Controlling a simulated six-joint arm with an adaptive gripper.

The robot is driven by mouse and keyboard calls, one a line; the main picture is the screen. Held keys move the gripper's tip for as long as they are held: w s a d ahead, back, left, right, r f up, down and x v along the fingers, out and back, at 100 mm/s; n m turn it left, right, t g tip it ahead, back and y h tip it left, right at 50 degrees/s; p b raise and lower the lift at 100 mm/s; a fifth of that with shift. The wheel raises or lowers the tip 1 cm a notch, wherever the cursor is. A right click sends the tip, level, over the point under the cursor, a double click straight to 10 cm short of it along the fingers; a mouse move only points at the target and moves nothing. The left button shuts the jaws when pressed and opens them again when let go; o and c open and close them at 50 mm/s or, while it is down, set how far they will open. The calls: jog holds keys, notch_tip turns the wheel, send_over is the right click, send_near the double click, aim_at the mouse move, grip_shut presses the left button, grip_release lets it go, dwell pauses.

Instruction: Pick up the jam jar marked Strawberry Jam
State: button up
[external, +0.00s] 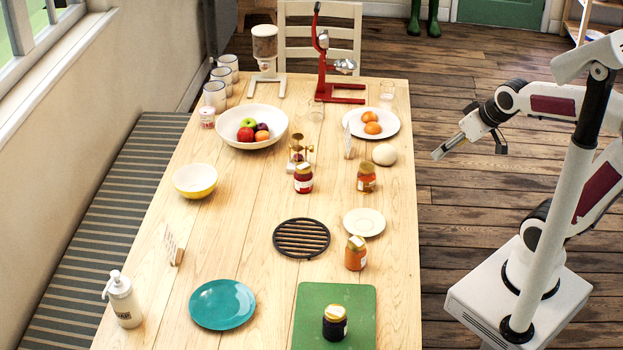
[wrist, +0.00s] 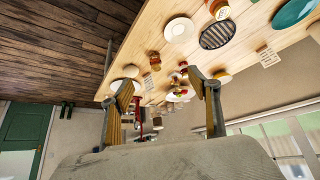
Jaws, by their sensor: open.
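Several gold-lidded jam jars stand upright on the wooden table in the external view. An orange jar (external: 355,254) is beside the small plate, and a dark jar (external: 334,324) is on the green board. The labels are too small to read. My gripper (external: 439,153) is open and empty, off the table's right edge and apart from every jar. In the wrist view, my gripper's fingers (wrist: 165,88) are spread, with the amber-red jar (wrist: 155,61) beyond them.
A black trivet (external: 301,238), small plate (external: 364,222) and teal plate (external: 222,304) lie nearer. Bare wood separates the red and amber-red jars.

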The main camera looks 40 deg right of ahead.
jog(key=w+a+f+t, duration=0.2)
jog(key=w, duration=1.1)
jog(key=n+t+y, duration=0.1)
jog(key=t, duration=0.2)
send_over(308, 176)
jog(key=s+d, duration=0.4)
jog(key=s, duration=0.4)
notch_tip(308, 176, down, 15)
jog(key=shift+t+y, duration=0.4)
jog(key=shift+t, duration=0.3)
jog(key=w+a+f, duration=0.1)
jog(key=f, duration=0.2)
jog(key=w+a+f, duration=0.1)
jog(key=f, duration=0.2)
jog(key=w+a+f, duration=0.1)
jog(key=f, duration=0.2)
jog(key=shift+w+a+f, duration=0.1)
jog(key=shift+w+f, duration=0.05)
jog(key=shift+f, duration=0.1)
jog(key=shift+a+f, duration=0.15)
jog(key=shift+f, duration=0.4)
jog(key=shift+w, duration=0.2)
jog(key=shift+x, duration=1.15)
